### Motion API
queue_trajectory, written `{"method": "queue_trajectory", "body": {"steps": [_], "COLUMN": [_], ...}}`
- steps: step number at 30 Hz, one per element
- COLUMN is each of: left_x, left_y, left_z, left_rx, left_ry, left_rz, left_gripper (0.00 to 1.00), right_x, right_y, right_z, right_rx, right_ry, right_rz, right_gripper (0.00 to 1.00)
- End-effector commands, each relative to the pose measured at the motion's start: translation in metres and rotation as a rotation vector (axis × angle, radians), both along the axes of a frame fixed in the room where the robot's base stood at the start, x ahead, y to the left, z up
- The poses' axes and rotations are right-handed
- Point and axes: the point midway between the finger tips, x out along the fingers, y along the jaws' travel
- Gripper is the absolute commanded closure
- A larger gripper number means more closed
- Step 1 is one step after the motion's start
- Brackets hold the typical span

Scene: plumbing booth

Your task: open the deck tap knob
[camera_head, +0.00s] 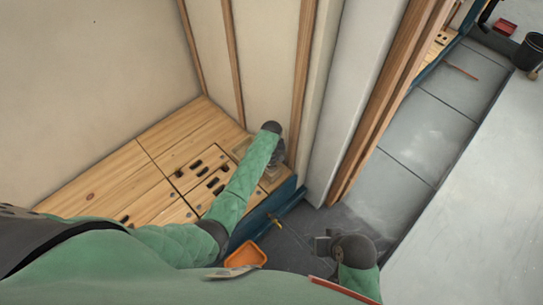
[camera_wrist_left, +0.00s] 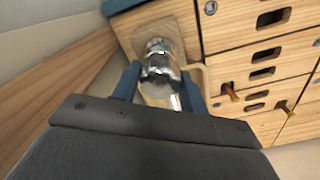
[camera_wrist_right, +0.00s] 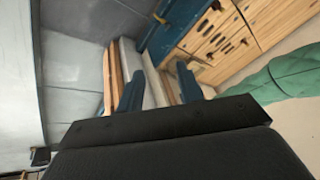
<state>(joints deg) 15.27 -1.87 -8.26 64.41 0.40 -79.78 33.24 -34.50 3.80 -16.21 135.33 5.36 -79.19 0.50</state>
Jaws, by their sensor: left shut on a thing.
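The deck tap knob (camera_wrist_left: 160,72) is a shiny chrome piece on a square wooden plate (camera_wrist_left: 178,32) in the left wrist view. My left gripper (camera_wrist_left: 160,88) is shut on it, with one blue finger on each side. In the head view my left gripper (camera_head: 277,152) is at the right end of the wooden deck, and my arm and hand hide most of the tap. My right gripper (camera_wrist_right: 160,88) is open and empty, its fingers apart. In the head view my right gripper (camera_head: 322,243) hangs over the grey floor, away from the tap.
The wooden deck (camera_head: 95,175) has several dark slots and a blue edge (camera_head: 245,229). A brass fitting (camera_head: 275,221) sticks out from that edge, above an orange tray (camera_head: 246,255). A wood-edged wall (camera_head: 362,120) stands right of the tap. Grey floor (camera_head: 405,150) lies beyond it.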

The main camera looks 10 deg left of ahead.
Motion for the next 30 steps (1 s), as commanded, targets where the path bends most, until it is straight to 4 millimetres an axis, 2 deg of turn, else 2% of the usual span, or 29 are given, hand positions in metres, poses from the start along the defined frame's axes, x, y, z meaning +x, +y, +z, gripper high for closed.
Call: {"method": "queue_trajectory", "body": {"steps": [1, 9, 15, 23, 24, 27, 30], "left_x": [0.000, 0.000, 0.000, 0.001, 0.001, 0.000, 0.000], "left_y": [-0.001, -0.001, -0.001, 0.000, 0.000, 0.000, 0.000], "left_z": [0.007, 0.004, 0.001, 0.001, 0.001, 0.001, 0.001], "left_rx": [-0.001, -0.002, -0.001, -0.001, -0.001, 0.000, 0.000], "left_ry": [0.003, 0.001, 0.000, -0.001, -0.001, -0.001, 0.000], "left_rz": [0.043, 0.296, 0.370, 0.372, 0.371, 0.371, 0.371], "left_gripper": [0.80, 0.80, 0.80, 0.80, 0.53, 0.35, 0.35], "right_x": [-0.003, -0.016, -0.021, -0.021, -0.021, -0.021, -0.021], "right_y": [-0.007, -0.042, -0.050, -0.050, -0.050, -0.050, -0.050], "right_z": [0.018, 0.054, 0.060, 0.059, 0.059, 0.059, 0.059], "right_rx": [-0.015, -0.097, -0.116, -0.116, -0.116, -0.115, -0.115], "right_ry": [0.017, 0.108, 0.133, 0.133, 0.133, 0.133, 0.134], "right_rz": [-0.004, -0.031, -0.038, -0.038, -0.038, -0.037, -0.037], "right_gripper": [0.64, 0.64, 0.64, 0.64, 0.64, 0.64, 0.64]}}
